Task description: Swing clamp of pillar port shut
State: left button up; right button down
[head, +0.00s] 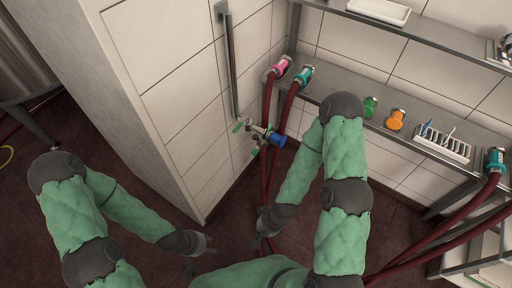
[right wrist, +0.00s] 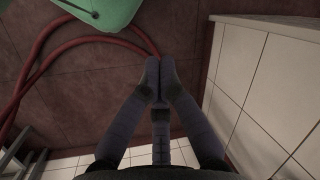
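The pillar port (head: 256,130) sticks out low on the side of the white tiled pillar (head: 160,70) in the head view. It is a small metal fitting with green tabs and a blue coupling (head: 275,138) at its right end. The clamp is too small to tell whether it is open or shut. My left gripper (head: 208,243) is low beside the pillar's foot, apart from the port. Its finger opening is unclear. My right gripper (head: 263,238) is below the port and apart from it. In the right wrist view its fingertips (right wrist: 158,80) are together with nothing seen between them.
Dark red hoses (head: 268,175) hang from the shelf near the port to the floor. The shelf (head: 345,90) holds pink and teal couplings, green and orange caps (head: 395,119) and a white rack (head: 442,145). A steel vessel (head: 25,55) stands at left.

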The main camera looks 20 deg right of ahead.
aim_at(259, 141)
jog(key=w+r+m+t+y+b, duration=0.25)
jog(key=m+y, duration=0.25)
jog(key=m, duration=0.9)
jog(key=w+r+m+t+y+b, duration=0.1)
jog(key=w+r+m+y+b, duration=0.2)
jog(key=m, duration=1)
jog(key=w+d+r+m+t, duration=0.7)
jog(key=w+d+m+t, duration=0.4)
jog(key=w+m, duration=0.15)
jog(key=w+a+b, duration=0.2)
jog(key=w, duration=0.3)
jog(key=w+a+r+b, duration=0.1)
jog(key=w+a+b, duration=0.1)
jog(key=w, duration=0.4)
jog(key=shift+w+r+h+b, duration=0.15)
jog(key=shift+r+h+b, duration=0.15)
jog(key=shift+b, duration=0.25)
